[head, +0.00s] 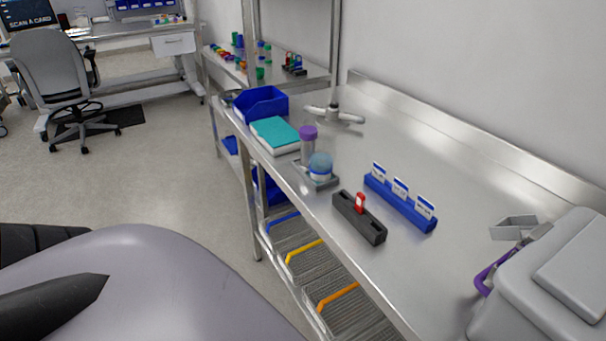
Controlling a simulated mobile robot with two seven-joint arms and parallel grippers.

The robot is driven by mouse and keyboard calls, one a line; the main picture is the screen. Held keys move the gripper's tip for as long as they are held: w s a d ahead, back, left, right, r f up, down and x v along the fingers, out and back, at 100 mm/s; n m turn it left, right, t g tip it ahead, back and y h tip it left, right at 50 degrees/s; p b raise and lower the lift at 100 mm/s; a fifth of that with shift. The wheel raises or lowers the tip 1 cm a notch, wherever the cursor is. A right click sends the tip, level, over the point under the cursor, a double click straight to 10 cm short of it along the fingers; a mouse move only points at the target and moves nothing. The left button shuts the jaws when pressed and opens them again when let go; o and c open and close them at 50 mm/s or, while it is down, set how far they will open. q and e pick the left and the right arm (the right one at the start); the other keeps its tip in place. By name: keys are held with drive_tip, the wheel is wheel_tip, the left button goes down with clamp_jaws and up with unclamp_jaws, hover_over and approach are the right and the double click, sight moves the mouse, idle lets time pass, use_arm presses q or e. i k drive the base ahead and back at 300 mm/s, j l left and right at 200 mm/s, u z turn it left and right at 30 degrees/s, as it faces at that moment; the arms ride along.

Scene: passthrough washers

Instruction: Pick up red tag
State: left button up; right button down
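The red tag (360,202) stands upright in a black slotted holder (371,228) on the steel bench. The tag has a white patch on its face, and its lower end is hidden in the holder. My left gripper seems to be the dark pointed part (62,293) at the lower left, far from the tag. It is cut off by the frame edge, so its opening does not show. My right gripper is not in view.
A blue rack (402,207) with white cards stands just behind the black holder. Left of it are a purple-capped container (308,142), a blue-topped jar (320,168), a teal box (274,136) and a blue bin (262,105). A grey device (552,285) fills the right end.

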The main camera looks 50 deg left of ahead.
sight(360, 201)
drive_tip(key=u, duration=1.05)
